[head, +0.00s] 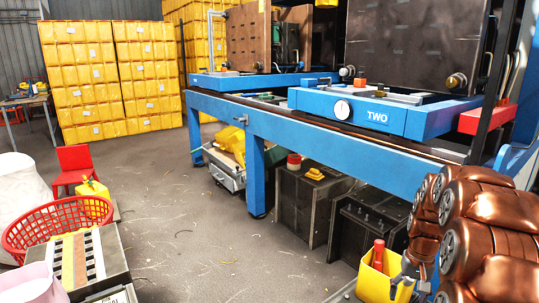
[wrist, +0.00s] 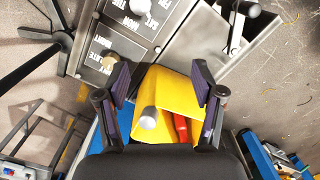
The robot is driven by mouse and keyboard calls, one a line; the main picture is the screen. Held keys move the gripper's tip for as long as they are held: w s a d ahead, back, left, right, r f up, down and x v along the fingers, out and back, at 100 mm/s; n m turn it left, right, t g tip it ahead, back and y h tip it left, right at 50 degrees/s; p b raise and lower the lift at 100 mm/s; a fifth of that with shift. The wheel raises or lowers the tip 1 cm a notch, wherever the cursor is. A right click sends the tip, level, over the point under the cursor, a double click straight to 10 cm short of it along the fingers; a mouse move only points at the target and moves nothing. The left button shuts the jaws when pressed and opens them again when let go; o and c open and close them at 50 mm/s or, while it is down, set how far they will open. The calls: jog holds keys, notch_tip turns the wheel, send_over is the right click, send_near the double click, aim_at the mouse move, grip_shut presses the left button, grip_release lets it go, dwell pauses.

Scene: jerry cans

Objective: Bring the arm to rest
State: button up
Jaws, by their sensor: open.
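My copper-coloured arm (head: 480,225) is bent at the lower right of the head view. My gripper (head: 408,280) shows in part at its lower end, beside a yellow open container (head: 372,284). In the wrist view my gripper (wrist: 162,85) is open, with its dark pads wide apart. The yellow container (wrist: 170,82) shows between and beyond the pads, with a red object (wrist: 181,128) and a grey cylinder at it. I cannot tell how far the pads are from it.
A long blue workbench (head: 225,112) with machines runs along the right, dark metal blocks (head: 305,200) under it. Stacked yellow jerry cans (head: 85,80) stand at the back. A red basket (head: 50,222) and red chair (head: 76,165) are at left.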

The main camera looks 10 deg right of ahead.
jog(key=s+a+r+n+g, duration=0.1)
jog(key=s+a+r+n, duration=0.15)
jog(key=s+a, duration=0.5)
jog(key=s+a+r+n, duration=0.1)
jog(key=s+a+r, duration=0.3)
jog(key=a, duration=0.6)
jog(key=s+a+n+g, duration=0.1)
jog(key=s+a, duration=0.3)
jog(key=s, duration=0.4)
jog(key=s+a+n, duration=0.1)
jog(key=s+a, duration=0.4)
jog(key=s, duration=0.4)
jog(key=s+p+v, duration=0.2)
jog(key=p+v, duration=0.7)
jog(key=s+r+p+v, duration=0.1)
jog(key=s+p+v, duration=0.1)
jog(key=p+v, duration=0.7)
jog(key=shift+w+r+t, duration=0.35)
jog(key=shift+r+t, duration=0.05)
jog(key=shift+a, duration=0.1)
